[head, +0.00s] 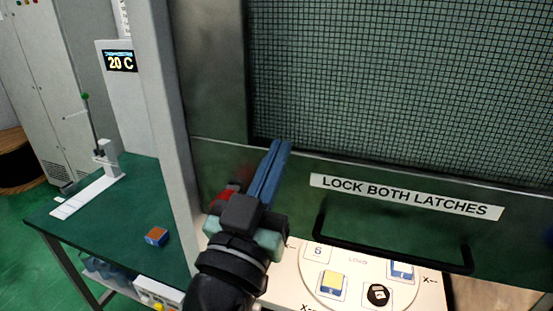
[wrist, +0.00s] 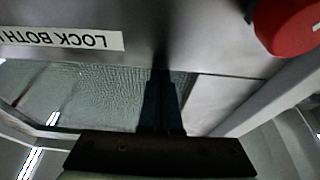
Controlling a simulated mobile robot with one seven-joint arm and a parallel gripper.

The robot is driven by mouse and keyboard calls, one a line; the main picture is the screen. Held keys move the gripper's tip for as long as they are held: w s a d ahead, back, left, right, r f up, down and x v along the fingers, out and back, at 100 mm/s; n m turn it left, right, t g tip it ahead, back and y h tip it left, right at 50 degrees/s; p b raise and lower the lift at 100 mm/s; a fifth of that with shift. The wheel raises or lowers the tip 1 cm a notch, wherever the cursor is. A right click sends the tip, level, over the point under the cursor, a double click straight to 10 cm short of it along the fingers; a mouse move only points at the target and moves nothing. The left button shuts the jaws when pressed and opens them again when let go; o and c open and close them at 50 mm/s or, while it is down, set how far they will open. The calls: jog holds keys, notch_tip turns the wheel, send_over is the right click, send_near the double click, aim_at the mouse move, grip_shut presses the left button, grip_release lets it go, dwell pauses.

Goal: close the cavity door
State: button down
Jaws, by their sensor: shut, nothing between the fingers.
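The cavity door (head: 400,170) is a grey metal panel with a large mesh window (head: 410,80), a "LOCK BOTH LATCHES" label (head: 405,197) and a black bar handle (head: 390,256) low on it. My gripper (head: 279,150), with blue fingers, is shut and empty in front of the door's lower left part, left of the label. In the wrist view the shut fingers (wrist: 161,78) point at the door metal (wrist: 190,45), with the upside-down label (wrist: 60,37) to their left. I cannot tell whether they touch it.
A red knob (wrist: 290,25) is close by; part of it shows behind my gripper (head: 226,196). A white panel with a round marked plate (head: 350,290) and small blocks lies below the door. A green table (head: 120,230) with a small block (head: 157,236) stands at left.

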notch_tip(320, 180, down, 46)
jog(key=b, duration=4.6)
jog(key=shift+w+f, duration=0.1)
jog(key=shift+f, duration=0.05)
